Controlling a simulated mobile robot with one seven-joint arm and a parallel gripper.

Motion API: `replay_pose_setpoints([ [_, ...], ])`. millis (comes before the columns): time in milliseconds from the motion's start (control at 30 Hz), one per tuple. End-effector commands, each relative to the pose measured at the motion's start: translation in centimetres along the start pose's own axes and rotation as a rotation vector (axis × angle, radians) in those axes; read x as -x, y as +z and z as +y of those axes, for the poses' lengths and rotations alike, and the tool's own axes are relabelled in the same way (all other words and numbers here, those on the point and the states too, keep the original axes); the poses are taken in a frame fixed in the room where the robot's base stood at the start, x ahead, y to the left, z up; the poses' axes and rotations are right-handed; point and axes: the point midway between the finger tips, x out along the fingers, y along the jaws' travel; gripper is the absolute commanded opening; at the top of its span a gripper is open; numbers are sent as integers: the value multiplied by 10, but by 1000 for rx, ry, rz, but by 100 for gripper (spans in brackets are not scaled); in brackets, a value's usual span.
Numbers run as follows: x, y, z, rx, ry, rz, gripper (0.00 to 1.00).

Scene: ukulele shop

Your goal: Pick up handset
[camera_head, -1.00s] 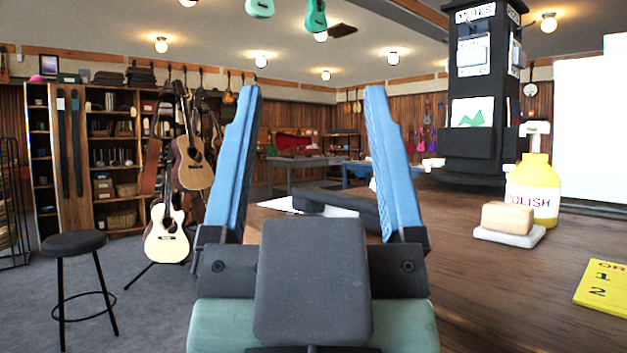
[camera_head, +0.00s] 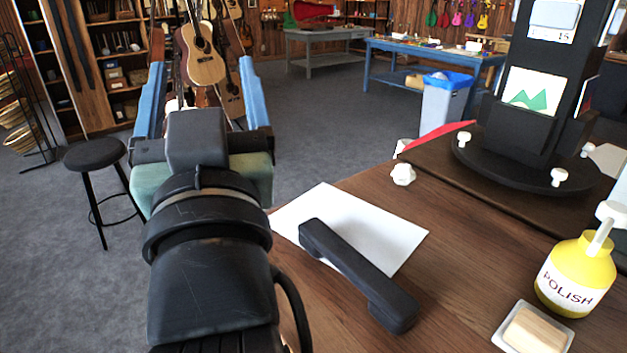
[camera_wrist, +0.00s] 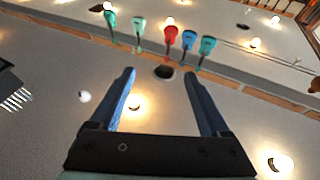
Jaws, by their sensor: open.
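The handset (camera_head: 358,272) is black and lies on the wooden counter, partly on a sheet of white paper (camera_head: 395,237). It runs slantwise, with its near end on bare wood. My gripper (camera_head: 203,75) is open and empty, with two blue fingers pointing away over the floor, left of the counter and apart from the handset. In the wrist view my gripper (camera_wrist: 163,88) shows its fingers spread towards the ceiling. The handset is not in the wrist view.
A yellow polish bottle (camera_head: 572,275) and a block on a white pad (camera_head: 533,330) stand right of the handset. A black display stand (camera_head: 540,110) is behind. White knobs (camera_head: 403,174) sit near the counter's far edge. A stool (camera_head: 95,155) stands left.

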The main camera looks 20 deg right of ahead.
Motion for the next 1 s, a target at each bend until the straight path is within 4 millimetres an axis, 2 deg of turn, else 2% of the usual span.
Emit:
replay_pose_setpoints([
  [33,-14,-21,1,-5,7,-29,80],
  [267,-46,-43,17,-48,61,-168,80],
  [467,-73,-59,45,-131,167,-304,80],
  [567,-85,-65,68,-205,258,-377,80],
  [667,-94,-69,100,-323,398,-453,80],
  [700,-96,-69,116,-389,476,-484,80],
  [767,-95,-67,145,-523,630,-529,80],
  [800,-89,-61,165,-635,758,-552,80],
  [900,-65,-36,198,-916,1073,-574,80],
  [1000,-33,-9,210,-1184,1399,-563,80],
])
